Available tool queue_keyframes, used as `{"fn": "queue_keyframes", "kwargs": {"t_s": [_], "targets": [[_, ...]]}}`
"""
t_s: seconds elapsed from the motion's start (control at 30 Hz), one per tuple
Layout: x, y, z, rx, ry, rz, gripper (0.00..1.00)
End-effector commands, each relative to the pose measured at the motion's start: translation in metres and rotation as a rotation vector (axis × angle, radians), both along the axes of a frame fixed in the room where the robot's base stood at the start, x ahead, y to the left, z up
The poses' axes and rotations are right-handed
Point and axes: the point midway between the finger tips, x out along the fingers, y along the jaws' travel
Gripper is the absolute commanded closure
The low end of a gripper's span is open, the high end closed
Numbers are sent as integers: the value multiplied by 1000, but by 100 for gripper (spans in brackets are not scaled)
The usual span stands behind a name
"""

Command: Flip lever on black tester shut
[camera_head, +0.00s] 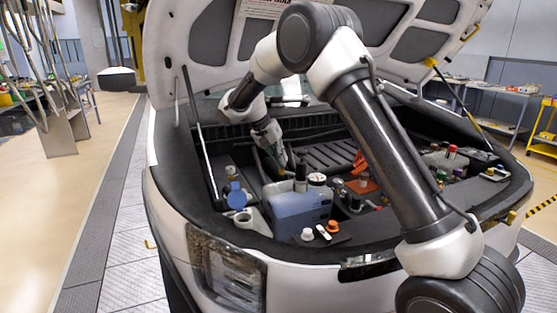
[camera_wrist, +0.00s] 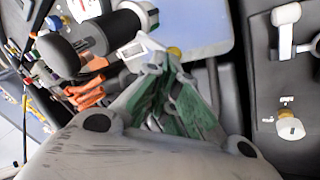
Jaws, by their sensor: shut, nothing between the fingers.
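The black tester (camera_wrist: 118,32) shows in the wrist view as a dark cylinder with a pale band and a rounded black end. A small white lever (camera_wrist: 136,47) sticks out at its side. My gripper (camera_wrist: 158,68) is shut and empty, its green-padded fingers converging close to the lever. I cannot tell whether they touch it. In the head view my gripper (camera_head: 284,170) points down behind the blue coolant tank (camera_head: 297,210). A dark upright cylinder (camera_head: 300,174), seemingly the tester, stands at the tank's top beside it; its lever is too small to make out there.
A white-topped cap or gauge (camera_head: 317,180) stands right of the cylinder. A blue cap (camera_head: 236,196), white cap (camera_head: 307,234) and orange parts (camera_head: 362,184) lie around the engine bay. The raised hood (camera_head: 215,40) hangs above my arm; a prop rod (camera_head: 200,130) stands at left.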

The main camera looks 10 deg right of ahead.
Motion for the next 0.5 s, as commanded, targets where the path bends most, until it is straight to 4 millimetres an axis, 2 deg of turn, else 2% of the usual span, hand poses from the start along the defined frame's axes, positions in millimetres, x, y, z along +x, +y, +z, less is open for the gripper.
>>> {"fn": "queue_keyframes", "kwargs": {"t_s": [0.27, 0.37, 0.5], "targets": [[0, 1, 2, 1, 0, 0, 100], [0, 6, 10, 2, -3, 1, 100], [0, 17, 34, 2, -4, 0, 100]]}}
